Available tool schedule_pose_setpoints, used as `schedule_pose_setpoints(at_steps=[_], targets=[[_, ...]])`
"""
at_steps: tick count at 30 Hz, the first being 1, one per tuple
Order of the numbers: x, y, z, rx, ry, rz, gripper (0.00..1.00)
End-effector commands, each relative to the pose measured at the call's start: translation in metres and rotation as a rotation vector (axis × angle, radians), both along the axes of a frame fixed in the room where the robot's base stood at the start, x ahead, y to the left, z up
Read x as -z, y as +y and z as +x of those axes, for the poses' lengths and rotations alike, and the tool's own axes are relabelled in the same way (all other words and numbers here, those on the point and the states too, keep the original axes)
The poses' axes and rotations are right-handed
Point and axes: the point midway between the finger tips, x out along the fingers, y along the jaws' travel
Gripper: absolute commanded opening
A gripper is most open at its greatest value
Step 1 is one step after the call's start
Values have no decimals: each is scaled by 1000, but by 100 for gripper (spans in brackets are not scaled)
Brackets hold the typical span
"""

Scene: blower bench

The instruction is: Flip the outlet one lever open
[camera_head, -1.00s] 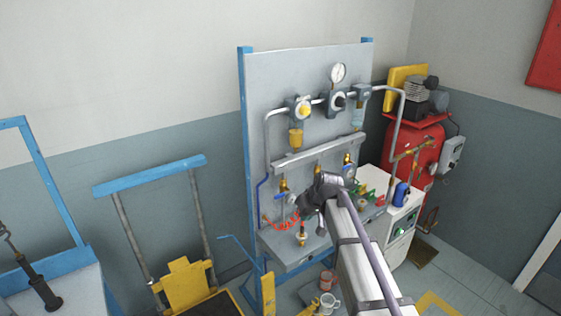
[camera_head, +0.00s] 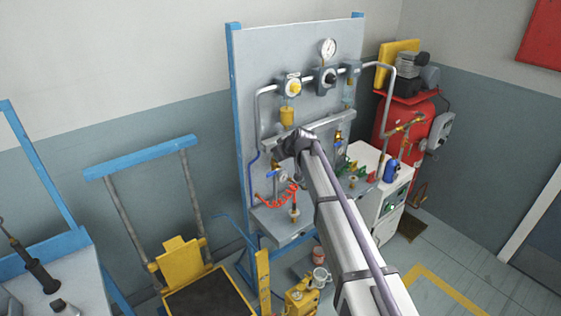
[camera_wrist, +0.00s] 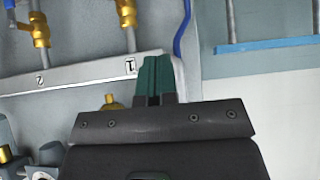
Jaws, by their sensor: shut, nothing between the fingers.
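The outlet one valve (camera_head: 282,169) is the leftmost brass valve below the rail in the head view. Its blue lever (camera_head: 270,174) points left. My gripper shows dark in the head view (camera_head: 287,146), in front of the rail and above this valve. In the wrist view my gripper's teal fingers (camera_wrist: 157,78) are together and empty, beside the label marked 1 (camera_wrist: 130,67). The pipe at this label runs out of the top of the wrist view, and no outlet one lever shows there. I cannot tell whether the fingers touch the rail.
The wrist view shows the outlet two valve (camera_wrist: 39,31) with part of a blue lever (camera_wrist: 9,4). A blue hose (camera_wrist: 182,30) runs close beside my fingers.

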Motion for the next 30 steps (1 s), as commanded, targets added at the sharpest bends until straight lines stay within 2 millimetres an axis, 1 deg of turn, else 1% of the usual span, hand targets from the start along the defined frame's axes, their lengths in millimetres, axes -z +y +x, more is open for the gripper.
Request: schedule_pose_setpoints(at_steps=[1,9,12,13,17,26,30], targets=[[16,5,8,0,0,0,0],[59,33,40,-1,1,0,0],[80,31,37,1,1,0,0],[84,31,36,1,1,0,0],[91,31,36,1,1,0,0],[88,31,36,1,1,0,0],[89,27,37,5,-3,-5,0]])
